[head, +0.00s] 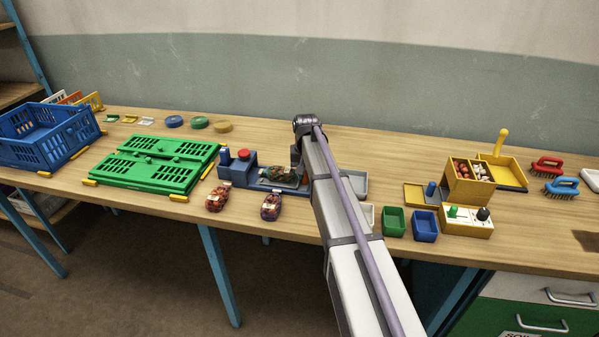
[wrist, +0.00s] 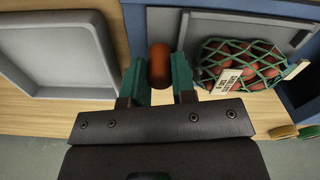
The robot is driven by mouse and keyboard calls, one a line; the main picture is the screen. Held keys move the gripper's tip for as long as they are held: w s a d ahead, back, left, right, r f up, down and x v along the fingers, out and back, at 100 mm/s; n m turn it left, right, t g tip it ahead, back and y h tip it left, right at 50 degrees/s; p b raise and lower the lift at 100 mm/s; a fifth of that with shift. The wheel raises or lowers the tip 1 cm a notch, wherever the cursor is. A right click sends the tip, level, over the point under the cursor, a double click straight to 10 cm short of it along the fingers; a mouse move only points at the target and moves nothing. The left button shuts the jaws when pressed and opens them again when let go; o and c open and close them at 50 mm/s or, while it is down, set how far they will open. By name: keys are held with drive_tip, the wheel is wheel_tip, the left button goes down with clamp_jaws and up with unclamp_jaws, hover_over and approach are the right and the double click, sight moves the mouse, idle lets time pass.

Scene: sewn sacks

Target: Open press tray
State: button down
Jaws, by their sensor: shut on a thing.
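The blue press (head: 240,171) stands mid-bench in the head view, with a grey tray extending to its right. In the wrist view, the press tray (wrist: 222,24) is a flat grey surface with a blue edge. A green net sack of reddish items (wrist: 240,65) with a white label lies on it; the sack also shows in the head view (head: 277,174). My gripper (wrist: 160,84) has its green fingers shut on an orange-brown knob (wrist: 159,62) at the tray's end. In the head view, my arm hides the knob and fingertips.
A loose grey tray (wrist: 68,55) lies beside the press tray. Two filled net sacks (head: 218,198) (head: 271,206) lie in front of the press. Green (head: 393,221) and blue (head: 425,226) bins stand to the right. A green folded crate (head: 150,165) lies left.

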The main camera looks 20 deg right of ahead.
drive_tip(key=c, duration=1.2)
unclamp_jaws()
wheel_tip(320, 180, up, 11)
drive_tip(key=p, duration=1.1)
drive_tip(key=shift+f, duration=0.15)
drive_tip(key=s+a+n, duration=0.1)
drive_tip(key=s+a, duration=0.3)
drive_tip(key=s, duration=0.5)
drive_tip(key=s+a+n, duration=0.1)
drive_tip(key=s+a, duration=0.3)
drive_tip(key=s, duration=0.6)
drive_tip(key=s+a+n, duration=0.1)
drive_tip(key=s+a, duration=0.3)
drive_tip(key=s, duration=0.6)
drive_tip(key=shift+s+n, duration=0.2)
drive_tip(key=shift+n, duration=0.1)
